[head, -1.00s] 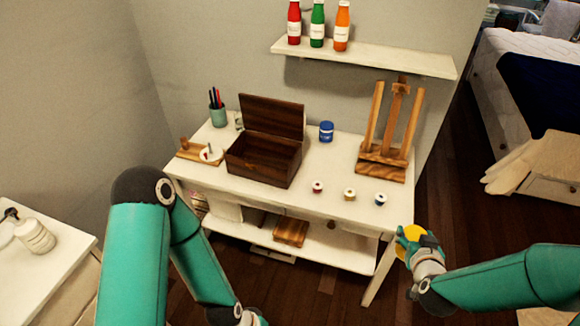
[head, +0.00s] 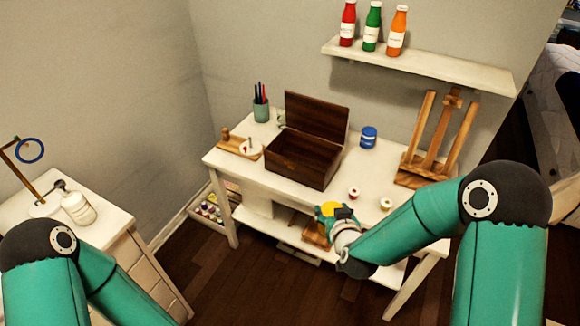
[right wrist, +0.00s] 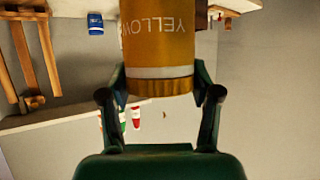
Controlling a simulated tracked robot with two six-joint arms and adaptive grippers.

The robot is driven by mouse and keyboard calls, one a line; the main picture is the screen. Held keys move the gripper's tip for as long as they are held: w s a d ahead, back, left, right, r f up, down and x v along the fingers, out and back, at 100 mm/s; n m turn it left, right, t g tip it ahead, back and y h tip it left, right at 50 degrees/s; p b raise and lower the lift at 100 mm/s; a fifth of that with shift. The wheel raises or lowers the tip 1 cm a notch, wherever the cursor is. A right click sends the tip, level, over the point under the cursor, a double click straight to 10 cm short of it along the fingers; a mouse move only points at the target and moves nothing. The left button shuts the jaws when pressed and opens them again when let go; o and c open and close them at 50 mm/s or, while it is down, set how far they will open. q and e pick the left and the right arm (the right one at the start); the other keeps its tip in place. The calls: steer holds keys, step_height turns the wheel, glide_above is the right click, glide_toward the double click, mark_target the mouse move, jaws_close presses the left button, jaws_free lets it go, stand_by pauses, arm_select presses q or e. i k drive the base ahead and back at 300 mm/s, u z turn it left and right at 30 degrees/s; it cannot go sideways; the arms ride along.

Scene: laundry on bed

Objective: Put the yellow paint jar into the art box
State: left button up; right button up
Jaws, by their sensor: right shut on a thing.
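The yellow paint jar (right wrist: 158,45) fills the top middle of the right wrist view, its "YELLOW" label upside down. My right gripper (head: 335,214) is shut on it. In the head view the jar (head: 328,208) shows as a small yellow patch in front of the white table's front edge. The art box (head: 303,164) is a dark brown wooden box on the table, its lid raised at the back. The right gripper is in front of the box, to its lower right in the head view. My left arm shows at lower left, but its gripper is out of view.
A blue jar (head: 368,137) stands right of the box, and a wooden easel (head: 440,140) farther right. Small pots (head: 386,204) sit near the table's front edge. A pen cup (head: 261,108) and wooden palette stand left. Bottles (head: 371,28) line the shelf above.

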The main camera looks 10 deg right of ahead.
mark_target(294, 157)
steer(key=u, duration=0.1)
steer(key=i, duration=1)
steer(key=z, duration=0.05)
